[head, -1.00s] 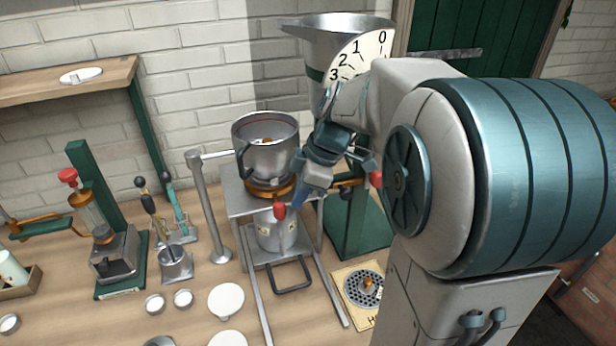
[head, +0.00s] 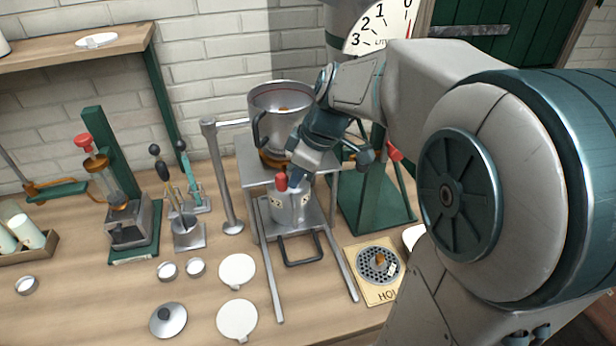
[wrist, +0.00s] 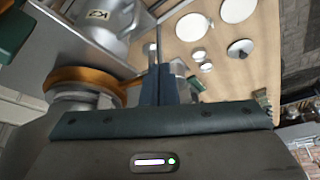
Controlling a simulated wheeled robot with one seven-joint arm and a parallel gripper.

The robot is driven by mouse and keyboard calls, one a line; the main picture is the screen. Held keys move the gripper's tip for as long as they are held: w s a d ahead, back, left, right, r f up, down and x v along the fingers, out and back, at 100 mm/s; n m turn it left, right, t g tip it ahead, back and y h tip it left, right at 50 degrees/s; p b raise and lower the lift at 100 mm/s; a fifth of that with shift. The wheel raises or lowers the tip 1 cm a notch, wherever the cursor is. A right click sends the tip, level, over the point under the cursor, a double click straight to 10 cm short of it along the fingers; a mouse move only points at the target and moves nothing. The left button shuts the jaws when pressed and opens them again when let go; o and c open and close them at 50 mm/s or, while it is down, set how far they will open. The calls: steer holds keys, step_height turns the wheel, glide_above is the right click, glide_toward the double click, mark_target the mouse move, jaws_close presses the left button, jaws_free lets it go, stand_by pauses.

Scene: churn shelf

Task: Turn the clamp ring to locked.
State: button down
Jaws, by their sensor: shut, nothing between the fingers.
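The clamp ring is a brass-orange band (head: 272,158) beneath the steel pot (head: 283,112) on the metal stand. In the wrist view the ring (wrist: 85,77) is at the left, with a short orange arm running right toward my fingers. My gripper (head: 297,182) points down in front of the stand, to the right of and below the ring. Its fingers (wrist: 160,75) are shut with nothing between them. A red knob (head: 281,182) shows just left of the fingertips; I cannot tell whether they touch. My gripper hides part of the ring's right side.
A steel can (head: 290,207) stands under the pot. A post (head: 220,175) is at left, and a green stand (head: 375,195) and drain plate (head: 378,264) are at right. White discs (head: 238,271) and a lid (head: 168,319) lie in front.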

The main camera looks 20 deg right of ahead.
steer(key=shift+w+a+f+b, duration=0.15)
steer(key=shift+a+b, duration=0.3)
steer(key=shift+a, duration=0.75)
steer(key=shift+r, duration=0.25)
steer(key=shift+d+r+p, duration=0.1)
steer(key=shift+r+p, duration=0.25)
steer(key=shift+r, duration=0.05)
steer(key=s+p+v, duration=0.1)
steer(key=p+v, duration=0.4)
steer(key=v, duration=0.4)
steer(key=s+d+f+m+h, duration=0.1)
steer(key=s+f+m, duration=0.2)
steer(key=s+m, duration=0.2)
steer(key=s+d+f+m+t+h, duration=0.1)
steer(key=s+f+m+h, duration=0.1)
steer(key=s+f+m, duration=0.2)
steer(key=s+m, duration=0.2)
steer(key=s, duration=0.2)
steer(key=shift+d+f+h, duration=0.2)
steer(key=shift+f+h, duration=0.1)
steer(key=shift+f, duration=0.05)
steer(key=shift+s, duration=0.15)
